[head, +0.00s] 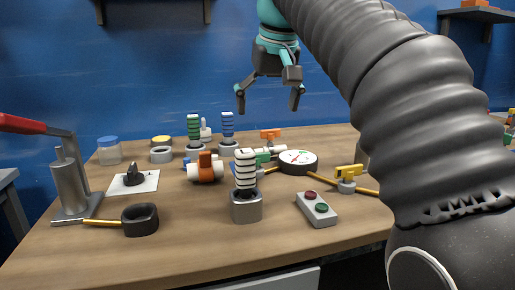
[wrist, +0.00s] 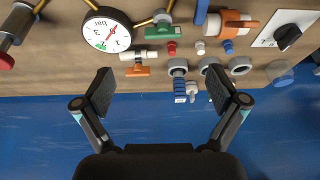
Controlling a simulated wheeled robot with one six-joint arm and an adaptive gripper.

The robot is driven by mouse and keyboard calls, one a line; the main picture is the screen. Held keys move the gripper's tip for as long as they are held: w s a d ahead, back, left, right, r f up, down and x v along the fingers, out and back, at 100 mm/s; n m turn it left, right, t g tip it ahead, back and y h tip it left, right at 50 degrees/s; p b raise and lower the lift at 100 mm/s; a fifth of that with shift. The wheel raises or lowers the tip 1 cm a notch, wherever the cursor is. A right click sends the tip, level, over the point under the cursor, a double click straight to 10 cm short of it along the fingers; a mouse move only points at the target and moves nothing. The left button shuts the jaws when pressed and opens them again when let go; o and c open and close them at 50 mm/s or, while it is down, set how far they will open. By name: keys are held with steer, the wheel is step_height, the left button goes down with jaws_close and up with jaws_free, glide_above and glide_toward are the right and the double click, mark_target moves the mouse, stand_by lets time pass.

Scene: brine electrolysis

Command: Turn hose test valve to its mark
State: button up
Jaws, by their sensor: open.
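Several valves are on the bench, and I cannot tell which is the hose test valve. A large white-bodied valve with an orange handle (head: 205,168) lies left of the middle; it also shows in the wrist view (wrist: 228,23). A small orange-handled valve (head: 270,134) is at the back, also in the wrist view (wrist: 138,70). A green-handled valve (head: 262,158) is near the gauge, and a yellow-handled valve (head: 349,172) is at the right. No mark can be made out. My gripper (head: 268,101) is open and empty, above the bench's back edge; it also shows in the wrist view (wrist: 160,90).
A round gauge (head: 298,161) lies mid-bench. A black knob on a white plate (head: 133,182), a lever press (head: 70,185), a black ring tool (head: 140,219), striped handles in metal holders (head: 246,205) and a button box (head: 316,209) surround it. A blue wall (head: 150,70) stands behind.

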steer(key=b+x, duration=0.1)
steer(key=x, duration=0.3)
steer(key=b+x, duration=0.1)
steer(key=x, duration=0.4)
steer(key=b+x, duration=0.2)
steer(key=x, duration=0.2)
steer(key=shift+w+a+f, duration=0.1)
steer(key=shift+w+a, duration=0.35)
steer(key=shift+w, duration=0.05)
steer(key=c, duration=1.1)
steer(key=shift+c, duration=0.2)
